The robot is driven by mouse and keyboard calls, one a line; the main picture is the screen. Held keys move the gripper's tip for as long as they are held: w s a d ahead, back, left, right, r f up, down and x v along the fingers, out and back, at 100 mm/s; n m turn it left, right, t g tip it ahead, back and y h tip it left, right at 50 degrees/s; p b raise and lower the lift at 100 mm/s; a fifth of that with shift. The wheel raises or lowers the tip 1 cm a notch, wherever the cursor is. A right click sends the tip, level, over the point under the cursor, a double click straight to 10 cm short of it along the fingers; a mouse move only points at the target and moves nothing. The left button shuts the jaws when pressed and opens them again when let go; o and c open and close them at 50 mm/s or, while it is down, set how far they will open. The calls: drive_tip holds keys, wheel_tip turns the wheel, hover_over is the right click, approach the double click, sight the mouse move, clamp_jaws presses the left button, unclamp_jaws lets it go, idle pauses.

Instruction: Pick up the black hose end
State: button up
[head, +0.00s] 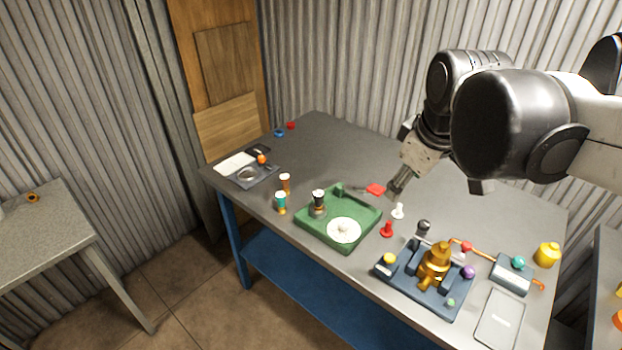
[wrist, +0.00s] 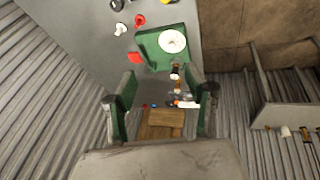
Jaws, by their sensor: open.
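A small black piece (head: 423,228), which looks like the black hose end, stands on the grey table at the back edge of the dark blue fixture (head: 440,298). In the wrist view a dark piece (wrist: 116,5) at the top edge, partly cut off, seems to be the same one. My gripper (head: 397,184) is above the table, up and left of the black piece and apart from it. In the wrist view my gripper (wrist: 166,98) has its green-padded fingers spread wide with nothing held between them.
A white piece (head: 398,211) and a red piece (head: 387,230) stand left of the black one. A green tray (head: 358,232) holds a white disc and a dark-capped item. A brass fitting (head: 434,262) sits in the fixture.

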drive_tip(key=w+a+f+n+g, duration=0.2)
drive_tip(key=w+a+n, duration=0.55)
drive_tip(key=w, duration=0.55)
drive_tip(key=n+g, duration=0.3)
drive_tip(key=n, duration=0.7)
hover_over(319, 193)
drive_tip(key=shift+h, duration=0.3)
drive_tip(key=f, duration=1.6)
drive_tip(key=shift+a+f, duration=0.3)
drive_tip(key=shift+a, duration=0.1)
drive_tip(key=shift+d+f+p, duration=0.2)
drive_tip(key=shift+f+p, duration=0.1)
drive_tip(key=shift+f, duration=1.1)
drive_tip(key=shift+d+f+p, duration=0.15)
drive_tip(key=shift+f+p, duration=0.1)
drive_tip(key=shift+f, duration=1.1)
drive_tip(key=shift+c, duration=0.4)
clamp_jaws()
